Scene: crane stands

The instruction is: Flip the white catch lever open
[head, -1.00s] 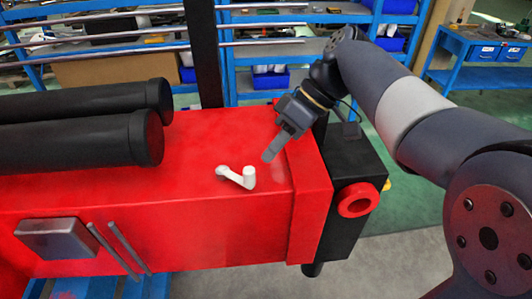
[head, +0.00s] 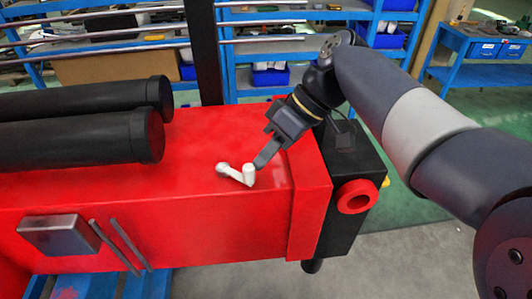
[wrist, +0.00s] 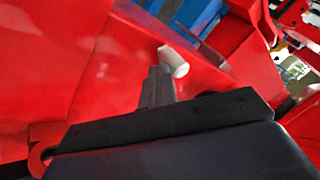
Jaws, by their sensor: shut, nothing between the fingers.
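The white catch lever (head: 236,174) lies on top of the red crane beam. Its round pivot end is at the left, and an upright knob stands at its right end. My gripper (head: 259,165) is shut and empty, its fingertips pointing down just right of the knob. In the head view the tips look very close to the knob; I cannot tell whether they touch. In the wrist view my shut fingers (wrist: 157,88) are beside the white knob (wrist: 174,61), which shows just beyond and right of them.
Two black cylinders (head: 80,140) lie on the beam at the left. A grey plate (head: 58,236) and two grey rods are on the beam's front face. The red top around the lever is clear.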

